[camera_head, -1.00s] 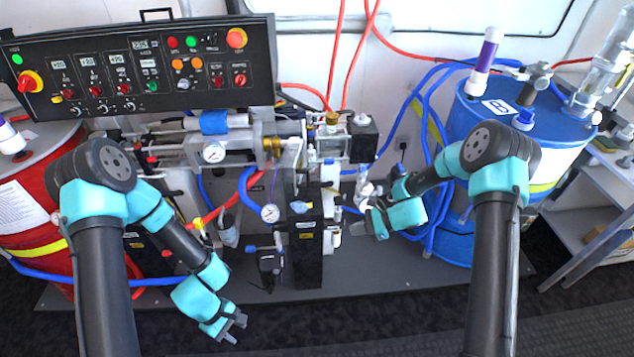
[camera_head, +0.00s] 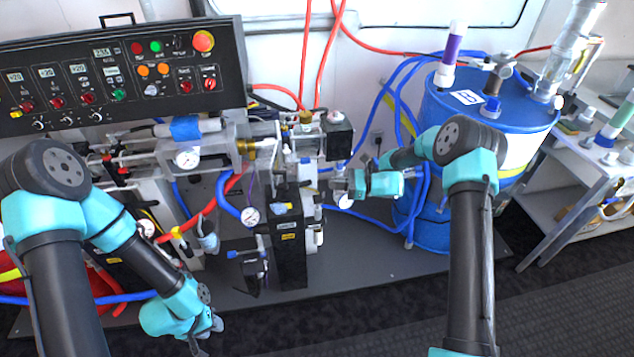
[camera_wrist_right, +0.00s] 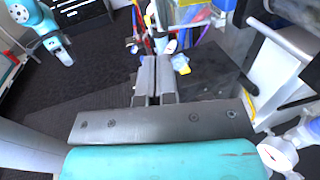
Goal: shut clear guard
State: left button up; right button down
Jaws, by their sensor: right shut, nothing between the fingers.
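A clear guard (camera_head: 222,150) appears as a see-through cover over the pump at the middle of the machine, below the control panel. Whether it is open or shut is hard to tell. My right gripper (camera_head: 338,186) is shut and empty, to the right of the pump and below its level, apart from the guard. In the right wrist view, its two fingers (camera_wrist_right: 155,80) lie together with nothing between them. My left gripper (camera_head: 208,334) hangs low at the front left, over the dark floor and away from the guard. Its finger gap is unclear.
The control panel (camera_head: 125,75) overhangs the pump at the upper left. A blue drum (camera_head: 505,125) stands right of the pump, with blue hoses (camera_head: 405,130) between them. Red hoses (camera_head: 306,60) rise behind. A grey shelf (camera_head: 580,180) is at the far right. The front floor is clear.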

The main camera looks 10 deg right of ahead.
jog(key=x, duration=1.3)
jog(key=shift+a, duration=0.2)
jog(key=shift+a, duration=0.15)
